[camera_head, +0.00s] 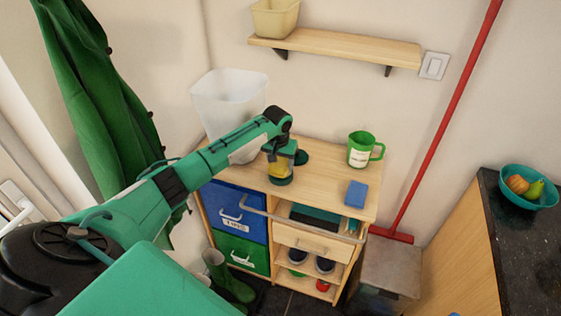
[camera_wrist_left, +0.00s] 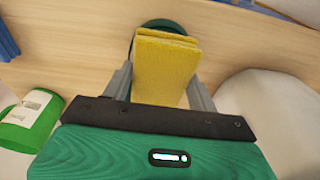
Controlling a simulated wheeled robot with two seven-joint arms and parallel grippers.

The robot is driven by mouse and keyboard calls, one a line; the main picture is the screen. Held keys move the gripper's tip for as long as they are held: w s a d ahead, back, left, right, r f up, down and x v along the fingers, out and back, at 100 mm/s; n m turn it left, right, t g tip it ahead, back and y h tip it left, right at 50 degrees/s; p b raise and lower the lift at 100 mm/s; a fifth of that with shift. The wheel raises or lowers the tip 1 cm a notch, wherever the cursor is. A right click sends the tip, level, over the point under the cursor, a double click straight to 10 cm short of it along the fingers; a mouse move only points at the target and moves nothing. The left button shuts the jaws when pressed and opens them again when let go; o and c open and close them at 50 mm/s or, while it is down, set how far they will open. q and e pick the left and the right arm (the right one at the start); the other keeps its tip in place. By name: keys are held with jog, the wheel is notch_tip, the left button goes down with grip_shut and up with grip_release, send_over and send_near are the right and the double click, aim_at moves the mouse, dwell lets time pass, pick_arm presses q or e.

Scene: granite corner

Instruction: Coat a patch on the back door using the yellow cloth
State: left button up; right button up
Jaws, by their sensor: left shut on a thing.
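My left gripper (camera_head: 284,158) is shut on the folded yellow cloth (camera_wrist_left: 165,68) and holds it pointing down over the cabinet top. The cloth (camera_head: 277,170) is at or just above a small round green dish or tin (camera_head: 280,181); I cannot tell whether they touch. In the left wrist view the cloth hides most of a round green rim (camera_wrist_left: 152,24). A pale door with a handle (camera_head: 14,197) stands at the left edge, mostly cut off; I cannot tell whether it is the back door. My right gripper is not in view.
On the wooden cabinet (camera_head: 335,185) stand a whitish bin (camera_head: 228,100), a green mug (camera_head: 361,152) and a blue sponge (camera_head: 356,194). A dark green round thing (camera_head: 301,157) lies beside the gripper. A shelf (camera_head: 340,50) is above; a red pole (camera_head: 445,115) leans at right.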

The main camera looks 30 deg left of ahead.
aim_at(280, 161)
pick_arm(q)
jog(key=shift+f, duration=0.5)
dwell(0.4)
jog(key=shift+s+f+p, duration=0.15)
jog(key=shift+f+p, duration=0.05)
jog(key=shift+p, duration=0.1)
dwell(2.0)
jog(key=shift+r, duration=0.1)
notch_tip(280, 161, up, 7)
jog(key=p, duration=0.7)
jog(key=shift+r+p, duration=0.1)
jog(key=shift+p, duration=0.3)
dwell(0.4)
